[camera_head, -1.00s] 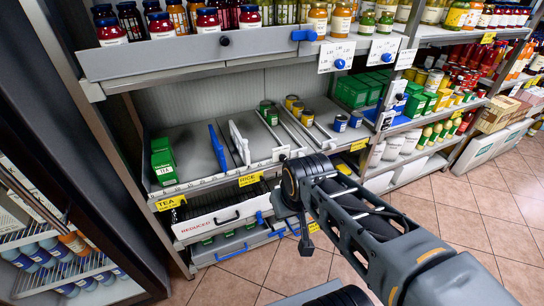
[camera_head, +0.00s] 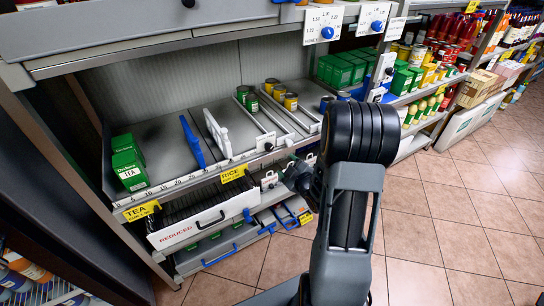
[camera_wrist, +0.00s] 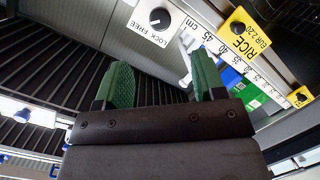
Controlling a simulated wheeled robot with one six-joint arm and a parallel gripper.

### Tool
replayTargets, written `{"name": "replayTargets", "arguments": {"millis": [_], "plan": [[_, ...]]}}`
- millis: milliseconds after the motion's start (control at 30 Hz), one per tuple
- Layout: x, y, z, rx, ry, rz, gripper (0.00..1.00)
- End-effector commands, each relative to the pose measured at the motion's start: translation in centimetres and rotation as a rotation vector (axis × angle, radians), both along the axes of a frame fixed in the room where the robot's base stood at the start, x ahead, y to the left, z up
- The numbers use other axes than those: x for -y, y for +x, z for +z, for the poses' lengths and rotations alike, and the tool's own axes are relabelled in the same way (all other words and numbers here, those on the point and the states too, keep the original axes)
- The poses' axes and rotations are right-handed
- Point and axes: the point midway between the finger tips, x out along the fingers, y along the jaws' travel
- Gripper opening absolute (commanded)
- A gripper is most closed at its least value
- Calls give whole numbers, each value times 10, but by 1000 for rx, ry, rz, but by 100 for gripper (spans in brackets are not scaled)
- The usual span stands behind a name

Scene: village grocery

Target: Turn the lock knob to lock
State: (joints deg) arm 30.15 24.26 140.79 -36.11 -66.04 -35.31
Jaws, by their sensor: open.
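In the wrist view, the lock knob (camera_wrist: 159,18) is a round black dial with a white mark. It sits on a white plate (camera_wrist: 146,32) lettered LOCK and FREE, at the shelf ruler's end. Which word the mark points to is unclear. My gripper (camera_wrist: 162,82) is open, with its two green fingertips apart and nothing between them. The knob lies beyond the fingertips, apart from them. In the head view, my gripper (camera_head: 302,174) is by the shelf front, partly hidden by my arm. A dark knob (camera_head: 268,146) shows on a white plate left of it.
The shelf holds green tea boxes (camera_head: 128,163), a blue divider (camera_head: 192,141), a white divider (camera_head: 217,133) and several cans (camera_head: 272,88). Below is the REDUCED drawer (camera_head: 200,224). The yellow RICE tag (camera_wrist: 244,35) is beside the ruler. Tiled floor (camera_head: 440,215) is open at right.

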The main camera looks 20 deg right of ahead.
Motion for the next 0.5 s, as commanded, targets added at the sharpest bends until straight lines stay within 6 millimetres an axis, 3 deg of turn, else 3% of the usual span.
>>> {"name": "replayTargets", "arguments": {"millis": [33,267,500], "plan": [[3,-4,-12,38,3,12,63],[6,-14,-21,174,2,53,63],[2,8,-20,206,2,64,63]]}}
